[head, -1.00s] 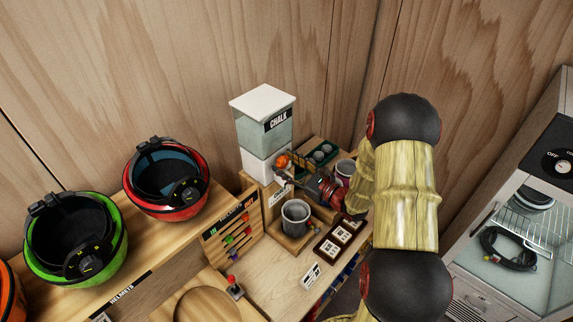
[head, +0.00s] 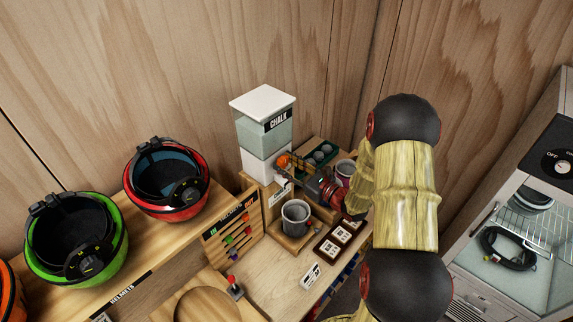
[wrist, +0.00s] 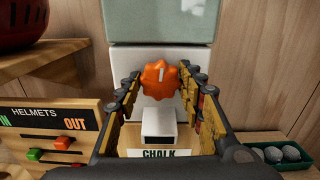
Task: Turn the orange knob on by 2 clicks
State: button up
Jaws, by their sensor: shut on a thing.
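The orange knob (wrist: 160,80) is on the front of the white lower part (wrist: 190,62) of the chalk dispenser (head: 264,128). It has a lobed rim and a light mark that stands nearly upright in the wrist view. In the head view the knob (head: 284,161) shows at the tip of my gripper (head: 287,168). In the wrist view my gripper (wrist: 158,84) has one finger on each side of the knob and is shut on it. A white spout (wrist: 158,122) sticks out below the knob.
A grey cup (head: 296,213) stands below the dispenser. A green tray of balls (head: 320,153) is behind my gripper. The helmets board (head: 232,235) with coloured sliders is to the left, near the red helmet (head: 165,180).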

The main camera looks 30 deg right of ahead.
jog(key=m+p, duration=0.1)
jog(key=m, duration=0.3)
jog(key=shift+r, duration=0.1)
jog(key=m+p, duration=0.2)
jog(key=m, duration=0.2)
jog(key=shift+m, duration=0.4)
jog(key=m+p, duration=0.2)
jog(key=m, duration=0.3)
jog(key=shift+d, duration=0.1)
jog(key=shift+m+p, duration=0.75)
jog(key=shift+m, duration=0.55)
jog(key=o, duration=1.1)
jog(key=shift+o, duration=0.3)
